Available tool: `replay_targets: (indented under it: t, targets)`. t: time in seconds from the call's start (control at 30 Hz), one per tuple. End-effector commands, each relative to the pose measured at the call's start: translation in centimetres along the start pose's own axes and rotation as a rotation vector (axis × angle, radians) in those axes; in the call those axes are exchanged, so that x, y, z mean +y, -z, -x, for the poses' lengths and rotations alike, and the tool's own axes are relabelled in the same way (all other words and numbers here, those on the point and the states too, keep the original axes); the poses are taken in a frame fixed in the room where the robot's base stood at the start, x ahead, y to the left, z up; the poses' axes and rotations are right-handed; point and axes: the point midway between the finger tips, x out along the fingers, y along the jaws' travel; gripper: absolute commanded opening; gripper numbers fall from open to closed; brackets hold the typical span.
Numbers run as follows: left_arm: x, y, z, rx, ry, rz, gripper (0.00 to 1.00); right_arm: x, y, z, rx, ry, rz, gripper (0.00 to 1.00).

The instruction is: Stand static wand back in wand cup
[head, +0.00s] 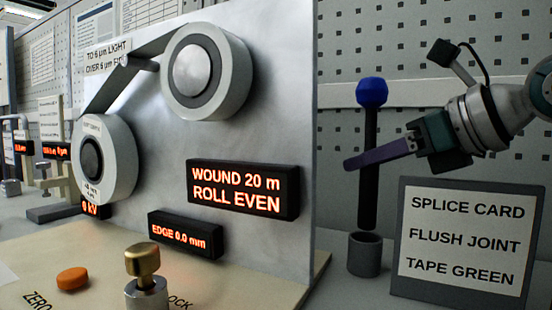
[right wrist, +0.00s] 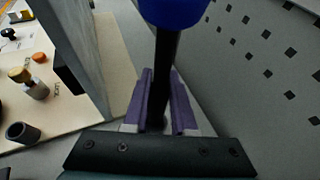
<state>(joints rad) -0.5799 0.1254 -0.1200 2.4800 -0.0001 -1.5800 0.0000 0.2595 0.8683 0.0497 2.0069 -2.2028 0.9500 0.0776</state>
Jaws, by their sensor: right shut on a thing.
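The static wand (head: 370,190) is a black rod with a blue knob on top. It also shows in the right wrist view (right wrist: 166,60). My right gripper (head: 352,163) is shut on its rod, with purple fingers on both sides of it (right wrist: 160,75). The wand is about upright. In the head view its lower end shows just over the rim of the dark grey wand cup (head: 364,256). My left gripper is out of view.
The splice card stand (head: 465,245) is right of the cup. A tall metal panel (head: 270,110) with rolls and lit displays stands left of the wand. A brass knob (head: 142,260) and orange button (head: 72,280) are on the base board. A pegboard wall (head: 400,30) is behind.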

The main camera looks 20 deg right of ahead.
Motion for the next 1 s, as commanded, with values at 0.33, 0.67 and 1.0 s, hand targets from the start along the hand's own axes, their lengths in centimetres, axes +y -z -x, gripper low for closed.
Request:
replay_targets:
  t: [0.33, 0.67, 1.0]
  targets:
    - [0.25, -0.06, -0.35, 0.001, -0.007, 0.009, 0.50, -0.01, 0.34, -0.14, 0.000, 0.000, 0.000, 0.00]
    - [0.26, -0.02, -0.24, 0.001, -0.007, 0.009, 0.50, -0.01, -0.01, 0.01, 0.000, 0.000, 0.000, 0.00]
    - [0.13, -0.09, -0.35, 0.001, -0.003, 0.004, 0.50, 0.00, 0.01, 0.02, -0.001, -0.001, 0.000, 0.00]
